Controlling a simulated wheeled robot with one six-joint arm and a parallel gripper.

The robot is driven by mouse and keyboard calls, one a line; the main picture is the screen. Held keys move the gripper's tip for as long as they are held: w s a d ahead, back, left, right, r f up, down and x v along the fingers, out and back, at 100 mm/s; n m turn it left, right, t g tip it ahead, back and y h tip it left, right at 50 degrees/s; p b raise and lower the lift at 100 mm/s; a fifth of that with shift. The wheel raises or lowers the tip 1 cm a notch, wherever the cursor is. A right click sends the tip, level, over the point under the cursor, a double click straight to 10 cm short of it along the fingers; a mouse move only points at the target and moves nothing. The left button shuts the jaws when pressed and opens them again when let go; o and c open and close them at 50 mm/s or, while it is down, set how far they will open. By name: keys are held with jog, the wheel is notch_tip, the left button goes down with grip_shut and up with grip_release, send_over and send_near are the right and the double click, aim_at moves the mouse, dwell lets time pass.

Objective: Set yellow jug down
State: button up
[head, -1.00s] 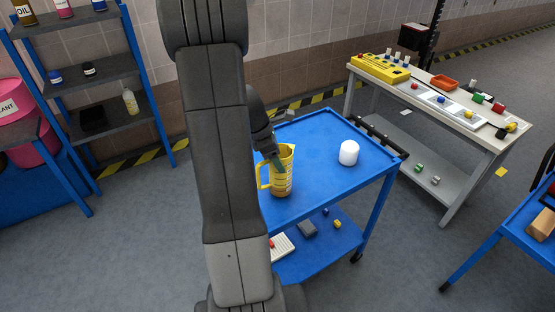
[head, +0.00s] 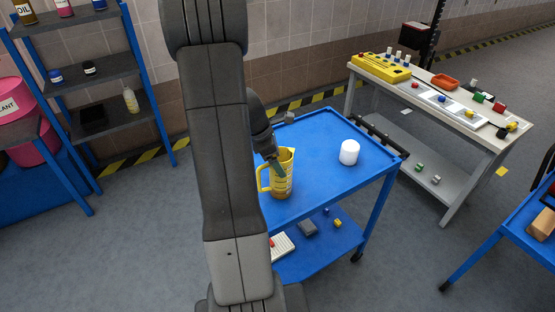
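The yellow jug (head: 285,184) is upright over the near left part of the blue cart's top (head: 325,150), its handle to the left. Dark contents show low in it. My gripper (head: 275,168) reaches down from the upper left and is at the jug's upper part, apparently shut on its wall. One greenish finger shows against the jug; the other finger is hidden. I cannot tell whether the jug's base touches the cart top.
A small grey item (head: 289,117) is at the cart's back edge. The lower shelf holds a grey block (head: 307,228) and small parts. The cart top between jug and cylinder is clear.

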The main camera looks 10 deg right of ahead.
jog(key=v, duration=1.1)
jog(key=shift+a+r, duration=0.2)
jog(key=shift+r, duration=0.1)
jog(key=shift+f, duration=0.1)
jog(key=d+x, duration=0.1)
jog(key=x, duration=0.8)
jog(key=shift+d, duration=0.1)
